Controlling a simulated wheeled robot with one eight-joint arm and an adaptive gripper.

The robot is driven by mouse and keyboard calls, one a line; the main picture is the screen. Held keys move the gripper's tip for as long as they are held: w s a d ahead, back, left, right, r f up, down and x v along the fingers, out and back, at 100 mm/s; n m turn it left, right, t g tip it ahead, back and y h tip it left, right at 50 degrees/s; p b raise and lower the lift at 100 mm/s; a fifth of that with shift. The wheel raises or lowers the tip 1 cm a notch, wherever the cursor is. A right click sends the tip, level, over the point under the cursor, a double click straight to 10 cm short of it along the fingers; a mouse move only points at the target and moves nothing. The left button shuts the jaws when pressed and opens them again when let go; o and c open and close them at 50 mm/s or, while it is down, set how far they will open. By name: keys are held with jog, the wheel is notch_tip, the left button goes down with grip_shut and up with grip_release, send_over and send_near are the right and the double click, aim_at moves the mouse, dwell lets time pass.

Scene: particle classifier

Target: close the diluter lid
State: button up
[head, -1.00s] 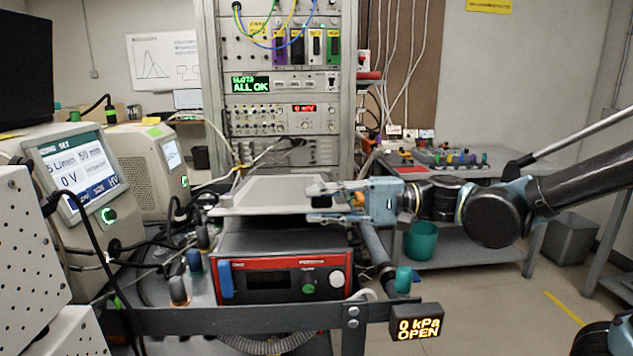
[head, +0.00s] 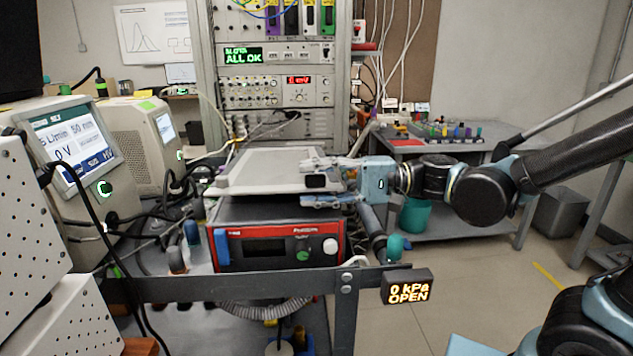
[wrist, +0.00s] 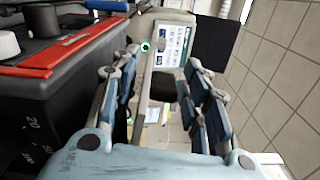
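The diluter is not clearly labelled in view; a black unit with a red front frame (head: 278,254) stands on the bench. A pale grey flat panel, which looks like its lid (head: 265,172), lies nearly level above it, with a dark gap below the front edge. My gripper (head: 322,181) is at the panel's right end, fingers spread above and below a dark end piece. Whether they touch it is unclear. In the wrist view my gripper (wrist: 165,95) has its fingers apart, with the red-edged unit (wrist: 60,55) at left.
Instruments with screens (head: 78,150) and cables crowd the left. A rack (head: 280,110) stands behind. A bench rail (head: 240,288) with small capped posts runs in front. A side table (head: 450,150) and teal bin (head: 416,214) are at right; floor there is mostly free.

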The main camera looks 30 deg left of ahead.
jog(key=v, duration=1.2)
dwell(0.5)
jog(key=shift+w+f, duration=0.1)
